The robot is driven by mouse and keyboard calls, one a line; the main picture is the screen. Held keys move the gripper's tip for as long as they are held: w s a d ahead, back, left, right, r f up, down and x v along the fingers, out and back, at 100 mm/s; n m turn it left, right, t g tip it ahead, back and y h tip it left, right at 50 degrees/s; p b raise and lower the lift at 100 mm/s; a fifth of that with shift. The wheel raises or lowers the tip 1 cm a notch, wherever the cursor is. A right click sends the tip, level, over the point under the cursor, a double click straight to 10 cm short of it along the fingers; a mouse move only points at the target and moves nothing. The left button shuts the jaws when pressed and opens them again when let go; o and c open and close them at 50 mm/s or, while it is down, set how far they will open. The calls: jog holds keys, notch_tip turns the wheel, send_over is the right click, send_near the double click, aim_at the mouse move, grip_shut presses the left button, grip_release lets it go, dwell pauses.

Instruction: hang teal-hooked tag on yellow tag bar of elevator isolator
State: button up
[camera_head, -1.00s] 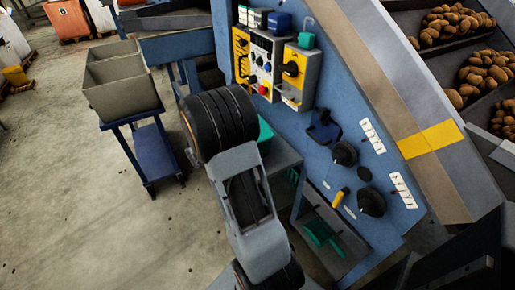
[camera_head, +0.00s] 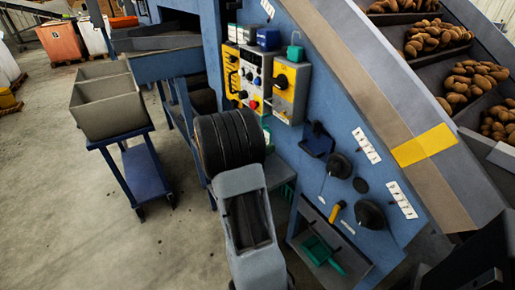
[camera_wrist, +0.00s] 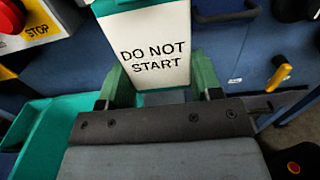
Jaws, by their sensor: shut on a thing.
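My gripper (camera_wrist: 162,85) is shut on a white tag (camera_wrist: 156,50) reading "DO NOT START", with a teal-green band along its upper edge. The tag stands between the green fingers; its hook is out of frame. Yellow-fronted isolator boxes are on the blue machine wall: a right one (camera_head: 287,92) with a black knob and a left one (camera_head: 232,75), partly beside a grey button panel (camera_head: 256,82). I cannot tell which is the elevator's, and the yellow tag bar is not clearly visible.
A red stop button (camera_wrist: 12,18) is close at the upper left of the wrist view, and a teal bin (camera_wrist: 40,135) lies below it. A yellow handle (camera_wrist: 279,73) is at right. A grey bin (camera_head: 108,105) on a blue cart stands left of my arm, with open floor around it.

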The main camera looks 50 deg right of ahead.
jog(key=f+b+x, duration=0.1)
jog(key=b+x, duration=0.1)
jog(key=x, duration=0.5)
jog(key=shift+d+f, duration=0.2)
dwell(0.4)
jog(key=shift+s, duration=0.1)
jog(key=o, duration=1)
jog(key=shift+c, duration=0.2)
